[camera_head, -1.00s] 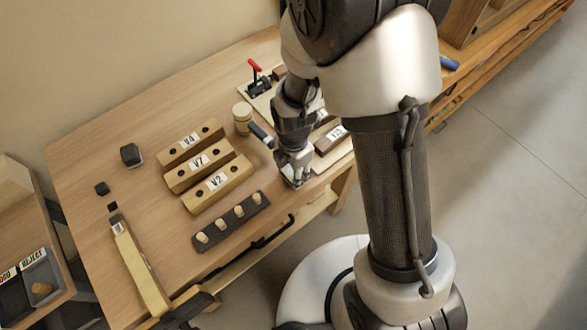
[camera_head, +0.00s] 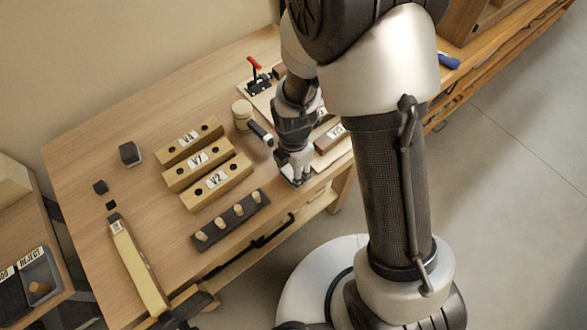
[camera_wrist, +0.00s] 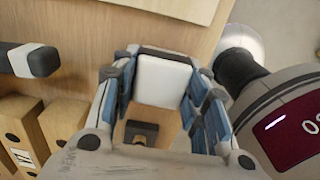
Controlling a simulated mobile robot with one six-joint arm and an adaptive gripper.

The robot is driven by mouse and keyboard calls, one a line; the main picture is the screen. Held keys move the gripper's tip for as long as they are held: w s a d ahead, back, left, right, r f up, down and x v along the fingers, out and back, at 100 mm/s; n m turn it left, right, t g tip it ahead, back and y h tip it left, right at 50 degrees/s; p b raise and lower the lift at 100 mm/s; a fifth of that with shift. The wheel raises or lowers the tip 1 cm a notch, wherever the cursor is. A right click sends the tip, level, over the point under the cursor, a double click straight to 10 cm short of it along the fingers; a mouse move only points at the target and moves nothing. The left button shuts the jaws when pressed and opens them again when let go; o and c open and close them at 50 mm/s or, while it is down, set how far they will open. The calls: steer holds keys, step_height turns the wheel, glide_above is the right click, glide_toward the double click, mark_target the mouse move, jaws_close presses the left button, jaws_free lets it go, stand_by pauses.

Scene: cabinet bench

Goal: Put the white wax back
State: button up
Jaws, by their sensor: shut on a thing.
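My gripper (camera_wrist: 160,95) is shut on the white wax (camera_wrist: 163,80), a pale, square-faced block between its blue-lined fingers in the wrist view.
A mallet (camera_head: 242,114) lies left of my gripper. Wooden blocks labelled V4, V7 and V2 (camera_head: 217,184) and a dark rack with several pegs (camera_head: 231,220) are further left. A board with a red-handled clamp (camera_head: 255,72) is behind. Bare bench (camera_head: 95,150) lies at far left.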

steer(key=shift+f, duration=0.3)
steer(key=o, duration=1.1)
steer(key=shift+o, duration=0.7)
steer(key=shift+r, duration=0.1)
steer(key=shift+r+p, duration=2.5)
steer(key=shift+r, duration=0.95)
steer(key=shift+r, duration=0.1)
